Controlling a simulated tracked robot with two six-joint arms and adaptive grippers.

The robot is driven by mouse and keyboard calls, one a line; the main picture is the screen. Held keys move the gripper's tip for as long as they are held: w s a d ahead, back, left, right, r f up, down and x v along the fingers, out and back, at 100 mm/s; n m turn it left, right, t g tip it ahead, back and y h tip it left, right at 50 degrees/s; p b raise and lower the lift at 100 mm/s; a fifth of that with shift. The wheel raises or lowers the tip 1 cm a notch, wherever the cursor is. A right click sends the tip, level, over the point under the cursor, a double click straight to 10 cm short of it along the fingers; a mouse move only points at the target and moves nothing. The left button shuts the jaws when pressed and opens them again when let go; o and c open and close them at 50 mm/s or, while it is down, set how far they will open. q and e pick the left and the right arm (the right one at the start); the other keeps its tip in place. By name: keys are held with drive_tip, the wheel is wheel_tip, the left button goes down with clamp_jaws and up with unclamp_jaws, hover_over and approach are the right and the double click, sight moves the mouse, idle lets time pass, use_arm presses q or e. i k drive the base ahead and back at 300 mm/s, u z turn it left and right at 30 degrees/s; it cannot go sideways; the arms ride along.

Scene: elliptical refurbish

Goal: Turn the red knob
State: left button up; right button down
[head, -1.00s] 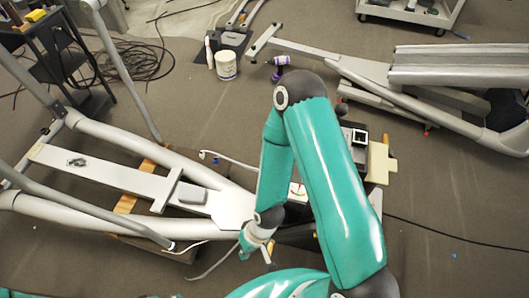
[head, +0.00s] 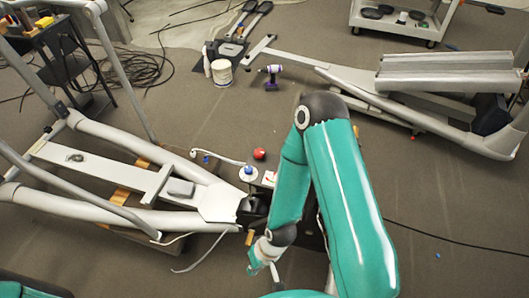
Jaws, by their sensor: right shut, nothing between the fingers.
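A round red knob (head: 259,153) shows in the head view near the middle, beside the end of the grey elliptical frame (head: 215,205). My right arm crosses the lower middle of the picture. Its gripper (head: 257,268) is shut and empty, pointing down and left, well below the knob in the picture and apart from it. The upper arm hides part of the dark equipment right of the frame's end. My left gripper is not in view.
A blue knob on a white disc (head: 248,172) sits just below the red knob. A white tub (head: 221,72) and a purple drill (head: 271,77) lie farther back. A second grey frame (head: 440,85) lies at the right. Open floor lies between.

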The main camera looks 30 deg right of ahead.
sight(259, 153)
drive_tip(key=u, duration=0.2)
drive_tip(key=i, duration=0.45)
drive_tip(key=z, duration=2)
drive_tip(key=i, duration=0.15)
drive_tip(key=u, duration=3.1)
drive_tip(key=k, duration=0.5)
drive_tip(key=u, duration=0.25)
drive_tip(key=i, duration=0.5)
drive_tip(key=u, duration=0.1)
